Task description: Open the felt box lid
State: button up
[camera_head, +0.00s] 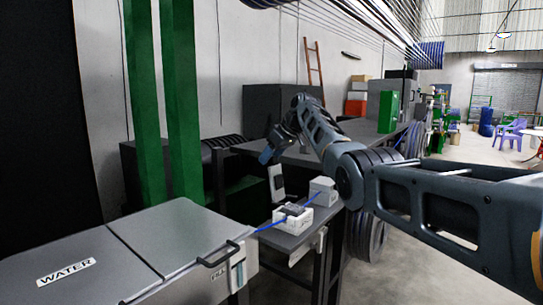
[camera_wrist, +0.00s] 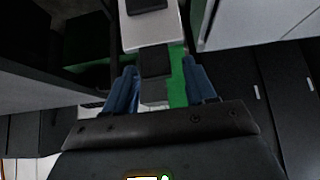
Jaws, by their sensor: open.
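A grey metal box fills the lower left of the head view. It has two flat lids side by side, both lying flat and closed. The left lid (camera_head: 60,255) carries a WATER label. The right lid (camera_head: 180,232) has a partly hidden label starting with F and a dark bar handle (camera_head: 208,262) at its front edge. I take this right lid for the felt one; the label is not fully readable. My gripper (camera_head: 267,154) is up and behind the box to the right, apart from it. In the wrist view my gripper (camera_wrist: 161,88) has its blue fingers spread, with nothing held.
A low grey table (camera_head: 305,236) right of the box holds white devices (camera_head: 293,217) joined by a blue cable (camera_head: 270,226). Green posts (camera_head: 182,100) stand behind the box. A dark workbench (camera_head: 350,130) lies beyond. A white device (camera_wrist: 150,28) shows ahead in the wrist view.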

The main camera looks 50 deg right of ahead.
jog(key=b+v, duration=0.2)
jog(key=v, duration=0.5)
jog(key=shift+s+r, duration=0.25)
jog(key=shift+r, duration=0.05)
dwell(0.3)
